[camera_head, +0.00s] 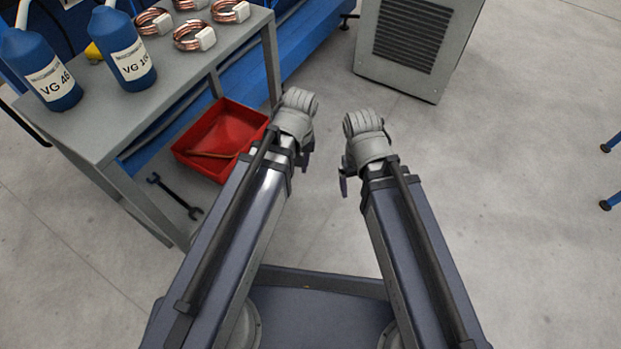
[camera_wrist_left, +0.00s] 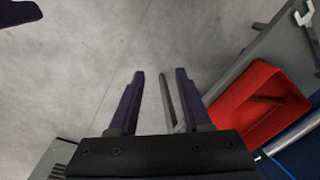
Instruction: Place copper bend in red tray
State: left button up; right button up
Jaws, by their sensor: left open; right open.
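Several copper coils (camera_head: 192,36) with white tags lie on the table; no separate copper bend is clear. My left gripper (camera_head: 305,156) points down right of the tray. In the left wrist view its fingers (camera_wrist_left: 160,80) are apart and empty. My right gripper (camera_head: 344,182) is open, over bare floor.
Blue bottles (camera_head: 124,50) stand on the grey table (camera_head: 75,125), whose legs flank the tray. A grey cabinet (camera_head: 415,45) stands at the back.

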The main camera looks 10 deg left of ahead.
pick_arm(q)
jog(key=s+d+m, duration=0.4)
jog(key=d+m, duration=0.1)
jog(key=m, duration=0.2)
